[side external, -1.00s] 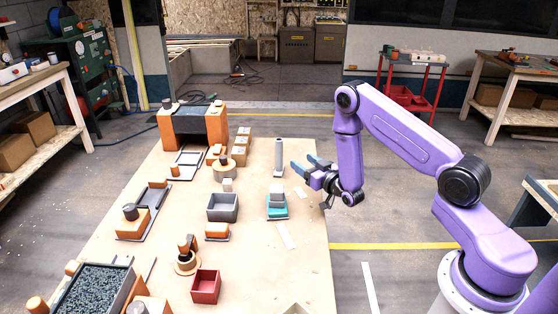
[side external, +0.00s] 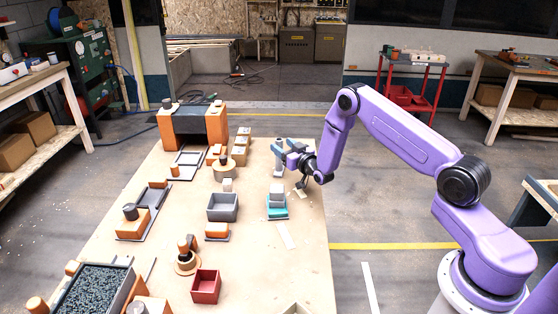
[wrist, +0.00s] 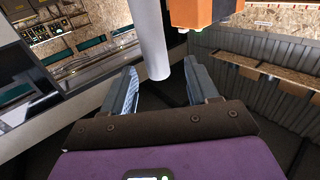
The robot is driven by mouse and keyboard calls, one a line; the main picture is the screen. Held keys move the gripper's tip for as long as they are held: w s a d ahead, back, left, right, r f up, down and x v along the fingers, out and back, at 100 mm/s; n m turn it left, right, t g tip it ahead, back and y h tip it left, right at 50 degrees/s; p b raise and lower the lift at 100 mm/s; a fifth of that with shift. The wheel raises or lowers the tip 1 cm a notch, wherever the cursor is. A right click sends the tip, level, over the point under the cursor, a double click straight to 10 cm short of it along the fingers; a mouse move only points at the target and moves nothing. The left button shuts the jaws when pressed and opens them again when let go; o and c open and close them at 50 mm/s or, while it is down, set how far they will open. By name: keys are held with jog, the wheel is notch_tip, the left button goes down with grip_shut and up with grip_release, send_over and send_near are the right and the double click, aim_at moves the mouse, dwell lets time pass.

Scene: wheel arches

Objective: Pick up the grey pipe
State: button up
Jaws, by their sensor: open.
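The grey pipe (side external: 278,167) stands upright on the work table, near its right edge. In the wrist view the pipe (wrist: 151,40) is a smooth pale cylinder, with one end showing between my two fingers. My gripper (side external: 279,148) is at the upper part of the pipe, coming from the right, with its blue-grey fingers covering part of it. In the wrist view my gripper (wrist: 163,78) is open, with a gap on each side of the pipe. I cannot tell whether either finger touches it.
A teal-based block stack (side external: 277,203) stands just in front of the pipe. Stacked orange boxes (side external: 239,150) and a dark grey bin (side external: 222,208) lie to the left. A red bin (side external: 206,287) is nearer the front. The table's right side is mostly clear.

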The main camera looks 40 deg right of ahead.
jog(key=shift+w+d+f, duration=0.1)
jog(key=shift+w+d, duration=0.05)
jog(key=shift+w, duration=0.7)
jog(key=shift+w+d+f, duration=0.1)
jog(key=shift+w+d, duration=0.1)
jog(key=shift+w, duration=0.7)
jog(key=shift+w+d+f, duration=0.1)
jog(key=shift+w+d, duration=0.05)
jog(key=shift+w, duration=0.7)
jog(key=shift+r, duration=0.1)
grip_shut()
